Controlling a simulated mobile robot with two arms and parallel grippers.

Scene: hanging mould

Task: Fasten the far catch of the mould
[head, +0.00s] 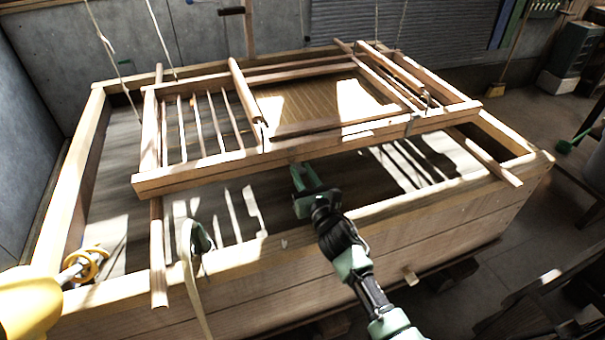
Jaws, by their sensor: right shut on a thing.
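The mould (215,166), a wooden frame with slats, hangs on cords over a wooden vat. A small grey fitting (409,126), perhaps a catch, sits on the right part of its near rail; its state is too small to tell. My right gripper (306,181) is green and is at the lower edge of the near rail, about mid-length. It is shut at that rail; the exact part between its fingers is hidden.
The vat's near wall (330,262) lies below my right arm. A green and pale dipper-like thing (200,238) leans on its near rim. A dark bench (560,300) stands right. Cords (160,40) rise above the mould.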

